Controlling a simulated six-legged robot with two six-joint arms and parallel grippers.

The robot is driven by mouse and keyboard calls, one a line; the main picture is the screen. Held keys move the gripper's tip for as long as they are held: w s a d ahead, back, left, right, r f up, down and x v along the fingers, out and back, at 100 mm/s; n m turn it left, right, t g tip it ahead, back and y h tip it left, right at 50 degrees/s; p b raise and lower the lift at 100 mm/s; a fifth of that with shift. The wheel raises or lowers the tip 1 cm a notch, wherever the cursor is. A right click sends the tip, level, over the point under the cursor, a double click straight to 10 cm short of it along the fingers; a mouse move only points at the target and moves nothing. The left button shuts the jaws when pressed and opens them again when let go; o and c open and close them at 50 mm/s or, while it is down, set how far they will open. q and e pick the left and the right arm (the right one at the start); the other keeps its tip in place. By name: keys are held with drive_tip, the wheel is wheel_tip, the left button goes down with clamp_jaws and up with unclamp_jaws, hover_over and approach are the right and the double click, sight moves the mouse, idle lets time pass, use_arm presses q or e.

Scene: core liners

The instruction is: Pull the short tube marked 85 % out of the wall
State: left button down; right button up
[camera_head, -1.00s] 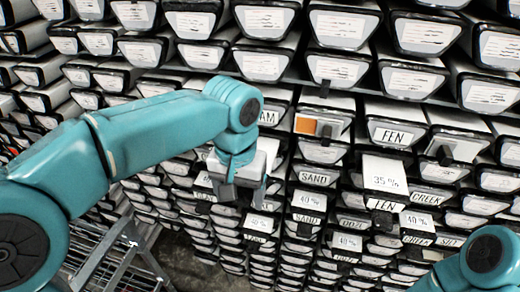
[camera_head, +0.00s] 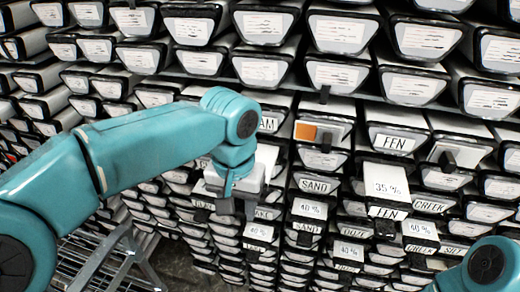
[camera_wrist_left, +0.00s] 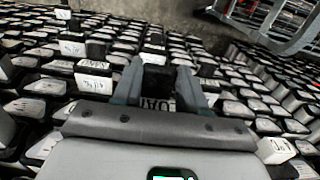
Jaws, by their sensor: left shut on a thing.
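My left gripper (camera_head: 238,205) is in front of the wall of tubes, below the tube end lettered AM (camera_head: 268,124), whose first letters are hidden by my arm. In the left wrist view its two fingers (camera_wrist_left: 156,85) are shut on a dark block (camera_wrist_left: 154,58); I cannot read a mark on it. A label, partly hidden, shows behind the fingers. I can read no 85 % mark in either view. White tubes marked 35 % (camera_head: 386,182) and 40 % (camera_head: 309,208) stick out to the right. My right gripper is not in view.
Rows of labelled tube ends (camera_head: 336,75) fill the wall close around the gripper. A tube end with an orange patch (camera_head: 305,131) and a dark clip sits to the right. A grey metal frame (camera_head: 110,262) stands at the lower left, beside open floor (camera_head: 180,268).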

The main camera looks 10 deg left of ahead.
use_arm(q)
drive_tip(key=s+b, duration=0.3)
drive_tip(key=s, duration=0.6)
drive_tip(key=shift+s, duration=0.2)
drive_tip(key=shift+a, duration=0.1)
drive_tip(key=c, duration=0.8)
unclamp_jaws()
drive_tip(key=shift+c, duration=0.2)
drive_tip(key=o, duration=0.3)
